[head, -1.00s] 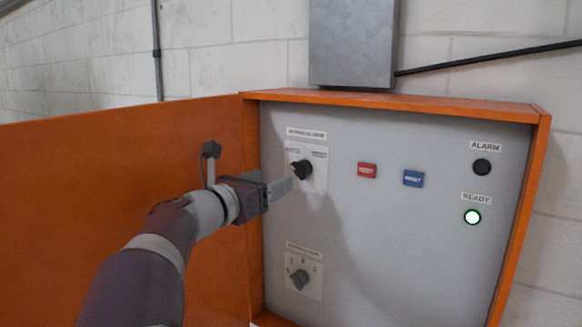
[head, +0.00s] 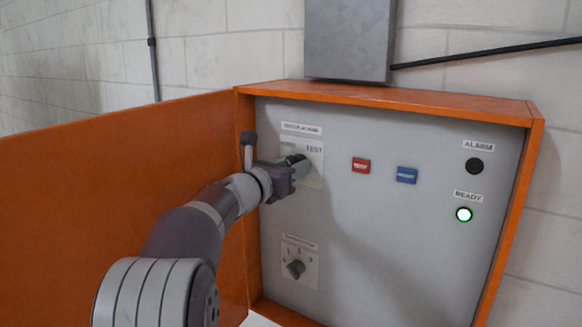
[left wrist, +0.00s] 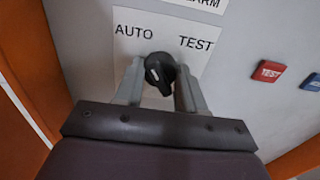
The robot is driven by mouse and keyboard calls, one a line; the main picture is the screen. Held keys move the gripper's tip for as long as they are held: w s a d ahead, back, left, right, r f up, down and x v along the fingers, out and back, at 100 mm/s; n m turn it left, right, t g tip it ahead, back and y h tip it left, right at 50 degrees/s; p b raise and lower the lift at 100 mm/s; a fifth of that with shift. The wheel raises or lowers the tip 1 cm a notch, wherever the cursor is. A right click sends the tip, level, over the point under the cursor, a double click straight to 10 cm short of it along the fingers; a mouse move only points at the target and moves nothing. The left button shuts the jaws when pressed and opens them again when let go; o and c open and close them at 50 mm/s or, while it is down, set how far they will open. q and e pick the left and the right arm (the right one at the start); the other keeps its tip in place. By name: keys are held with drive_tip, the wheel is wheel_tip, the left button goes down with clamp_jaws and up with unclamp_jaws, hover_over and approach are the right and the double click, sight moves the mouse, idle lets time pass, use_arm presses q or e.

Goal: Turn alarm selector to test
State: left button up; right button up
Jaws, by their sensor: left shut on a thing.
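The alarm selector is a black knob (left wrist: 160,70) on a white plate (left wrist: 135,33) marked AUTO at left and TEST at right. Its pale mark seems to lie on the knob's left side, toward AUTO. My left gripper (left wrist: 159,82) has one finger on each side of the knob and is shut on it. In the head view the left gripper (head: 296,163) covers most of the knob, while the plate (head: 316,175) with its TEST label shows beside it. My right gripper is in neither view.
The grey panel sits in an orange box (head: 400,98) with its door (head: 110,190) open at left. A red button (head: 361,165), a blue button (head: 406,175), a dark ALARM lamp (head: 474,166) and a lit green READY lamp (head: 464,214) are to the right. A second knob (head: 296,268) is below.

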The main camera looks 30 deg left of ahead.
use_arm(q)
drive_tip(key=shift+f+m+b, duration=0.3)
drive_tip(key=shift+m+b, duration=0.1)
drive_tip(key=shift+b, duration=0.55)
drive_tip(key=m+b, duration=0.6)
drive_tip(key=b, duration=0.2)
drive_tip(key=shift+f+m, duration=0.1)
drive_tip(key=shift+m, duration=0.3)
drive_tip(key=m+b, duration=0.4)
drive_tip(key=m, duration=0.1)
drive_tip(key=shift+m, duration=0.3)
drive_tip(key=m+b, duration=0.2)
drive_tip(key=m, duration=0.1)
drive_tip(key=shift+o, duration=0.3)
drive_tip(key=shift+a+m+b, duration=0.1)
drive_tip(key=shift+m+b, duration=0.25)
drive_tip(key=shift+m, duration=0.35)
drive_tip(key=shift+c, duration=0.2)
